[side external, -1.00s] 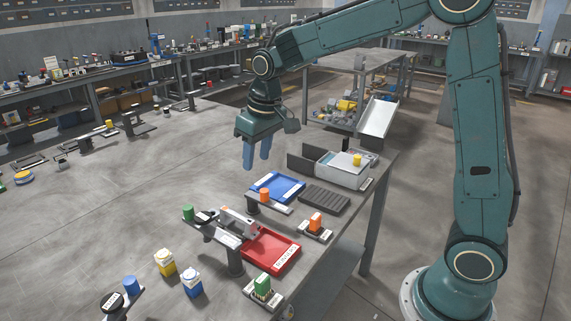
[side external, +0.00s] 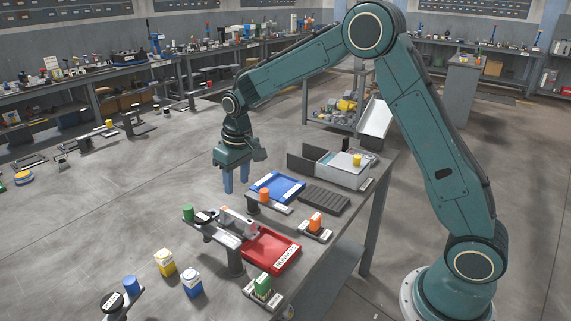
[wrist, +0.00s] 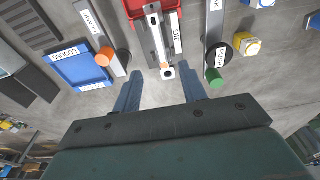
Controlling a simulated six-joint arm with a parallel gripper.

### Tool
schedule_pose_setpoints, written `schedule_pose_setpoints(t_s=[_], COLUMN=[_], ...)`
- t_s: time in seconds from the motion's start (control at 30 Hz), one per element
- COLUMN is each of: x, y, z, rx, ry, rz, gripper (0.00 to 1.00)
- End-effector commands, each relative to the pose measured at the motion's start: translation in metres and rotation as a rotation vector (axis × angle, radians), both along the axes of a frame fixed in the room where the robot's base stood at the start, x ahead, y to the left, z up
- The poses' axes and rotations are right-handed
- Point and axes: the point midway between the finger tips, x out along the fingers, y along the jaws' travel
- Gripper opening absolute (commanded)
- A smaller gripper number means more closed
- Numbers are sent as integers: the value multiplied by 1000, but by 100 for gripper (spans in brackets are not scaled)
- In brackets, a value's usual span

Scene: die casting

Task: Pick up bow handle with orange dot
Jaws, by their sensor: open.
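The bow handle (side external: 238,222) is a light grey arched bar beside the red tray, lying on a narrow jig plate. My gripper (side external: 236,185) is open and empty, pointing down above and behind the handle in the side view. In the wrist view my gripper (wrist: 166,76) has its two blue fingers spread on either side of the handle's line, apart from it.
A red tray (side external: 289,262), a blue tray (side external: 294,199) and an orange knob (side external: 265,195) are close by. A green knob (side external: 188,212) stands at the jig's left. A grey box with a yellow knob (side external: 357,160) sits farther back.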

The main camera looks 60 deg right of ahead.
Motion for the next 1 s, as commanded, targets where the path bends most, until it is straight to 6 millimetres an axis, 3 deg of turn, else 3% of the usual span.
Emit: schedule_pose_setpoints(t_s=[0.43, 1.0], x=[6, 9], y=[0, 0], z=[-63, -85], rx=[0, 0], ry=[4, 3], rz=[0, 0], gripper=[42, 42])
